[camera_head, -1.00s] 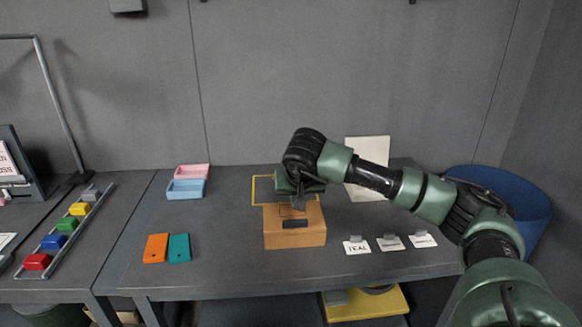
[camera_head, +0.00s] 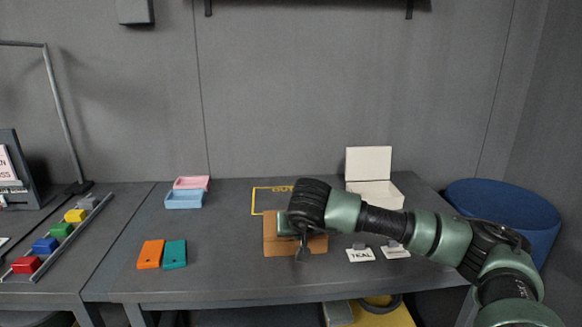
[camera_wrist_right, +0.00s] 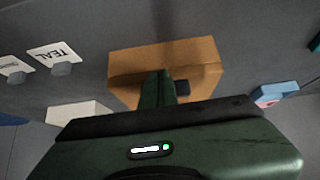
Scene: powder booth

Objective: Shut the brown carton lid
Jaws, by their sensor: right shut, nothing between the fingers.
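The brown carton (camera_head: 272,232) sits on the table near the middle, partly hidden behind my right gripper and wrist. Its lid appears to lie down over the top, but the arm hides most of it and I cannot tell if it is fully flat. The carton also shows in the right wrist view (camera_wrist_right: 198,55), with a dark patch on it. My right gripper (camera_head: 302,257) is shut and empty, its tip pointing down in front of the carton in the picture. I cannot tell if it touches the carton. My left gripper is out of view.
A white box (camera_head: 370,165) with its lid up stands behind the arm. Orange (camera_head: 150,254) and teal (camera_head: 175,254) plates lie left; pink (camera_head: 191,182) and blue (camera_head: 184,199) trays stand behind. A blue bin (camera_head: 505,215) is at right.

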